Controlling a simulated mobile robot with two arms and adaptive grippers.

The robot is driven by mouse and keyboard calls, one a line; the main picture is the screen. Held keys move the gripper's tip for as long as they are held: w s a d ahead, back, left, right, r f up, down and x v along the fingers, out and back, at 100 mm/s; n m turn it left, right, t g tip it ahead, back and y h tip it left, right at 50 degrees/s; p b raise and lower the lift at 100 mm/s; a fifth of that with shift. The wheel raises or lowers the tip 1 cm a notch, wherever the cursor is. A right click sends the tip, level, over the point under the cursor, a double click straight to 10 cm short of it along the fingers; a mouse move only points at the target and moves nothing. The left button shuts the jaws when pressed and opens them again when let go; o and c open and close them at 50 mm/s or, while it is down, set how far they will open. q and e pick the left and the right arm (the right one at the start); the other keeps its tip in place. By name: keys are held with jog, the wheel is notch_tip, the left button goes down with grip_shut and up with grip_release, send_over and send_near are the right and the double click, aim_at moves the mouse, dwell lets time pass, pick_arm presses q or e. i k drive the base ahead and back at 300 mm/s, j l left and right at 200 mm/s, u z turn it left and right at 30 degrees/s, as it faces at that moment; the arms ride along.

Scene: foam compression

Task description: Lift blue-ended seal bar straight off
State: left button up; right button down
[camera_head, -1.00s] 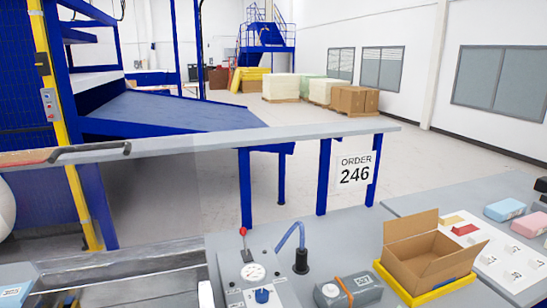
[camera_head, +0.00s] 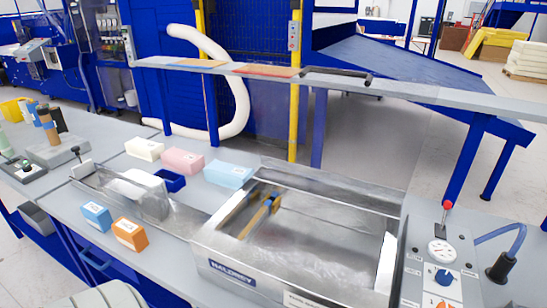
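The seal bar (camera_head: 260,215) lies inside the open metal chamber (camera_head: 225,268), along its left side. It is a narrow tan-yellow bar with blue at its far end; its near end is too small to make out clearly. I cannot tell how it is seated. Neither of my grippers is in view, and nothing is seen touching the bar.
A control panel with a red-knobbed lever (camera_head: 446,208) and a blue hose (camera_head: 500,232) stands right of the chamber. Blue (camera_head: 96,216) and orange (camera_head: 130,234) boxes sit left, with cream, pink and light-blue boxes behind. A long grey shelf (camera_head: 430,95) crosses behind.

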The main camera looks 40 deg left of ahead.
aim_at(245, 235)
jog(key=u, duration=1.55)
jog(key=j+u, duration=0.15)
jog(key=u, duration=0.2)
jog(key=k+j+u, duration=0.1)
jog(key=u, duration=0.25)
jog(key=j, duration=0.05)
